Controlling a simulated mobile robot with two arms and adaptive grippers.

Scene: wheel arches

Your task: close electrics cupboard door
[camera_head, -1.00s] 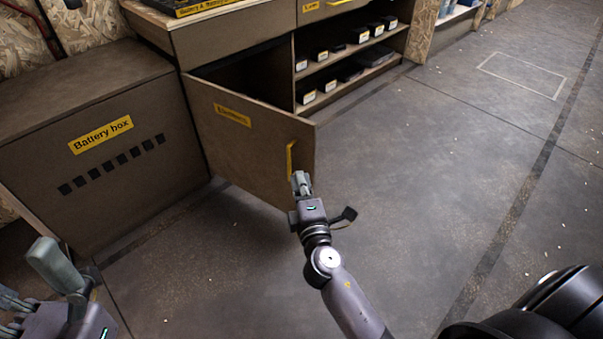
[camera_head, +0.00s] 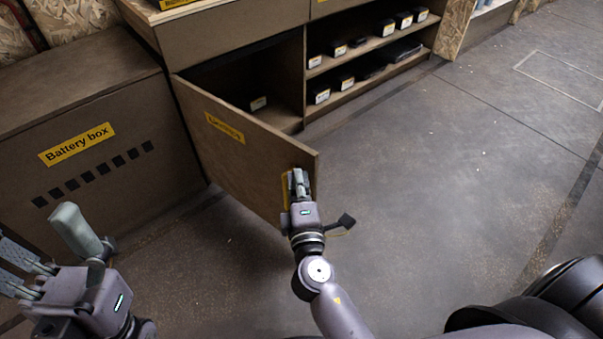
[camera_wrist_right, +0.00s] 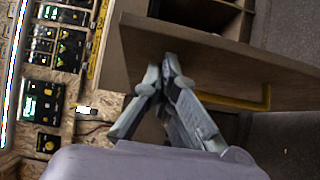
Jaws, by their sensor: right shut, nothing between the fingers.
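The electrics cupboard door (camera_head: 235,160) is a brown panel with a yellow label, standing open and swung out from the cabinet in the head view. It also shows in the right wrist view (camera_wrist_right: 200,62). Its yellow handle (camera_wrist_right: 225,98) is near the free edge, mostly behind my right gripper in the head view. My right gripper (camera_head: 298,178) is shut and empty, at the outer face of the door by the handle. I cannot tell whether it touches the door. My left gripper (camera_head: 45,250) is at the lower left, away from the door, its fingers apart.
The battery box (camera_head: 85,150) stands left of the door. Inside the cupboard is a small labelled item (camera_head: 259,103). Shelves (camera_head: 370,70) with several dark labelled boxes are to the right. The floor (camera_head: 450,170) on the right is clear.

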